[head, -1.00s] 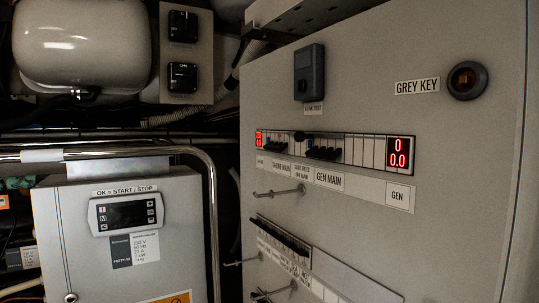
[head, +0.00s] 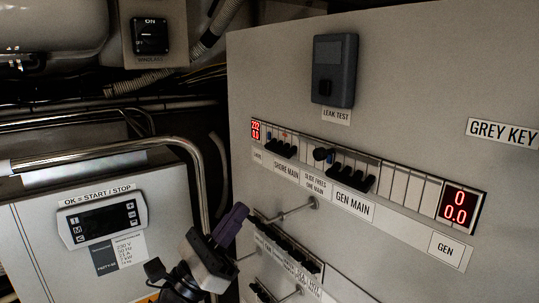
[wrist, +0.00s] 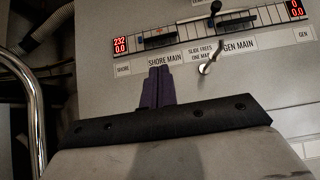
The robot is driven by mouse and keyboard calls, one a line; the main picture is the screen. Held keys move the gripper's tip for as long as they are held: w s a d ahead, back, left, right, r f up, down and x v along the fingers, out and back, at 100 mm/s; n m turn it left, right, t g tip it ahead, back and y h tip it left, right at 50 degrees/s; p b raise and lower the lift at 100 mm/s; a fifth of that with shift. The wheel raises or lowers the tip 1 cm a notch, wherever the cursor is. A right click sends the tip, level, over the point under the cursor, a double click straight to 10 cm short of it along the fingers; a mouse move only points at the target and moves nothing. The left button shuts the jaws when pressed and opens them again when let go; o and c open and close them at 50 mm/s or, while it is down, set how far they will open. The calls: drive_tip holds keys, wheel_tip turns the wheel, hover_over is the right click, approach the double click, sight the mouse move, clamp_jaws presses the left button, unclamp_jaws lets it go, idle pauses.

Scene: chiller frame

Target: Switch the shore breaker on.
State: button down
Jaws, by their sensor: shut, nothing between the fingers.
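The shore breaker is a row of black levers (head: 281,148) above the label SHORE MAIN (head: 286,170) on the grey panel. In the wrist view the breaker (wrist: 160,41) is seen from below, and its lever position is hard to tell. My gripper (head: 238,210), with purple fingers, is below and left of the breaker in the head view. In the wrist view my gripper (wrist: 160,70) has its fingers together and empty, overlapping the lower edge of the SHORE MAIN label (wrist: 166,60). Whether it touches the panel cannot be told.
A black slide knob (head: 322,154) sits between SHORE MAIN and the GEN MAIN levers (head: 350,178). A metal rod (head: 297,209) sticks out below. A lower breaker row (head: 285,238) is near my gripper. A pipe rail (head: 195,165) and controller box (head: 103,220) stand at left.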

sight(278, 150)
drive_tip(key=shift+d+f, duration=0.1)
drive_tip(key=shift+d, duration=0.05)
drive_tip(key=p+x, duration=0.5)
drive_tip(key=x, duration=0.5)
idle(0.5)
drive_tip(key=shift+y, duration=0.3)
